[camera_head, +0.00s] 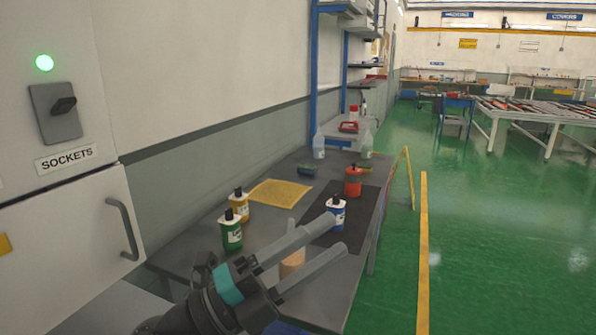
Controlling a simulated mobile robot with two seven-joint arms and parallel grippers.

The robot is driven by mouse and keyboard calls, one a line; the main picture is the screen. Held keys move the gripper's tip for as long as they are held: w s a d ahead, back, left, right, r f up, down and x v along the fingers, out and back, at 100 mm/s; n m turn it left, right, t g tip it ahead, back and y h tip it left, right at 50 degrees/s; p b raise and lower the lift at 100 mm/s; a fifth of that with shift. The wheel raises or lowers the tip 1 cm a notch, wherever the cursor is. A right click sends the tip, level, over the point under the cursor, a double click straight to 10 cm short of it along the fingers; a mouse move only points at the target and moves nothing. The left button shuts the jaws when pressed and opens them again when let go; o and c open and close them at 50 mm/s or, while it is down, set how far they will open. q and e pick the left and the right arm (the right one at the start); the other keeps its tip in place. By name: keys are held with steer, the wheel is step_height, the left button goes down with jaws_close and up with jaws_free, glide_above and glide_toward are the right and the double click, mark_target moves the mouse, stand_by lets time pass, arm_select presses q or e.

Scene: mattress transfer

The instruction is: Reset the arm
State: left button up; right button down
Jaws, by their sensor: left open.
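My left gripper (327,236) comes in from the lower left over the near part of a grey workbench (182,256). Its two grey fingers are spread apart and point to the right, with nothing seen between the tips. A blue bottle with a white label (337,211) stands just beyond the upper fingertip on a dark mat (318,238). A tan object (292,262) is partly hidden behind the fingers. My right gripper is not in view.
Green (231,229) and yellow (239,203) bottles stand left of a yellow cloth (280,193). A red bottle (353,181) stands farther back on the mat. A white cabinet (66,250) borders the left side. Green floor (490,240) is clear at right.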

arm_select(q)
steer(key=w+a+f+n+t+y, duration=0.3)
steer(key=a+n+t+y, duration=0.2)
steer(key=n+y, duration=0.3)
steer(key=w+a+f+n+t+y, duration=0.3)
steer(key=a+n+t+y, duration=0.3)
steer(key=n, duration=0.5)
steer(key=s+a+f+n+g+y, duration=0.1)
steer(key=a+f+n+g+y, duration=0.2)
steer(key=f, duration=0.3)
steer(key=s+a+f+n+g+y, duration=0.2)
steer(key=a+f+n+y, duration=0.15)
steer(key=f, duration=0.25)
steer(key=s+a+f+n+g, duration=0.1)
steer(key=s+f+n+g, duration=0.3)
steer(key=s+f+g, duration=1.15)
steer(key=s+f+t+b, duration=0.1)
steer(key=s+f, duration=0.2)
steer(key=f, duration=0.9)
steer(key=s+f+t, duration=0.2)
steer(key=s+f, duration=0.1)
steer(key=f, duration=0.8)
steer(key=s+a+f+g+b, duration=0.1)
steer(key=s+a+f+g, duration=0.1)
steer(key=s+f, duration=1.3)
steer(key=shift+s+a+f+m, duration=0.2)
steer(key=shift+s+a+m, duration=0.05)
steer(key=shift+a+m, duration=0.15)
